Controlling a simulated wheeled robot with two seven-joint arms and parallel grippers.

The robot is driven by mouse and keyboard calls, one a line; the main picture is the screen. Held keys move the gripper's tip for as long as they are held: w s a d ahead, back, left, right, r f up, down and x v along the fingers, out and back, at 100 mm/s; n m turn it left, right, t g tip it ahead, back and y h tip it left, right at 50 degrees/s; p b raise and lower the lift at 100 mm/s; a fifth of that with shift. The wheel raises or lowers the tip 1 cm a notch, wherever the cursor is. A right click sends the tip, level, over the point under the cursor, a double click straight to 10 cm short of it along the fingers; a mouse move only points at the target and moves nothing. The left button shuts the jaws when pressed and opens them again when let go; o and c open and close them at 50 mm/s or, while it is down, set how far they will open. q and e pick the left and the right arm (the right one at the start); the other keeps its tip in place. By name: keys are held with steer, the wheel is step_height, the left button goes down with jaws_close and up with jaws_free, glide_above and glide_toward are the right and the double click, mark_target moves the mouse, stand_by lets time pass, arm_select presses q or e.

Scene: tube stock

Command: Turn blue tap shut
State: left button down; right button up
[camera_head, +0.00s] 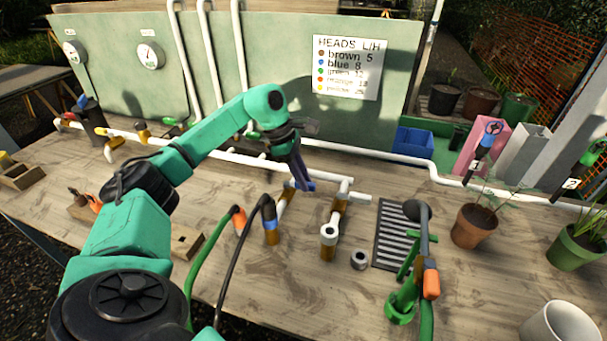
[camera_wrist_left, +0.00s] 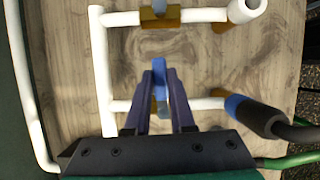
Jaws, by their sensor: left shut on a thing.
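The blue tap's lever (camera_wrist_left: 158,72) sits between the two fingers of my left gripper (camera_wrist_left: 159,76) in the left wrist view. The gripper is shut on it. The lever points across the white pipe branch (camera_wrist_left: 122,105), roughly at right angles to it. The tap's brass body is mostly hidden under the lever and fingers. In the head view my left gripper (camera_head: 305,186) reaches down over this branch, and its fingers hide the lever. A blue collar (camera_head: 271,224) marks the branch's outlet, with a black hose on it. My right gripper is not in view.
A second branch with a brass tap (camera_wrist_left: 160,18) runs beside it. An orange-ended green hose (camera_head: 238,218), a loose grey ring (camera_head: 359,260), a drain grate (camera_head: 385,235) and a green hose stand (camera_head: 404,299) are on the bench. A sign (camera_head: 347,67) hangs behind.

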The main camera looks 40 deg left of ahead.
arm_select(q)
steer(key=shift+m, duration=0.4)
steer(key=c, duration=0.8)
jaws_free()
steer(key=shift+s, duration=0.1)
steer(key=shift+o, duration=0.2)
steer(key=shift+r, duration=0.1)
steer(key=shift+a+r, duration=0.1)
steer(key=shift+r, duration=0.25)
steer(key=v, duration=1.3)
steer(key=shift+a+r, duration=0.2)
steer(key=shift+r, duration=0.15)
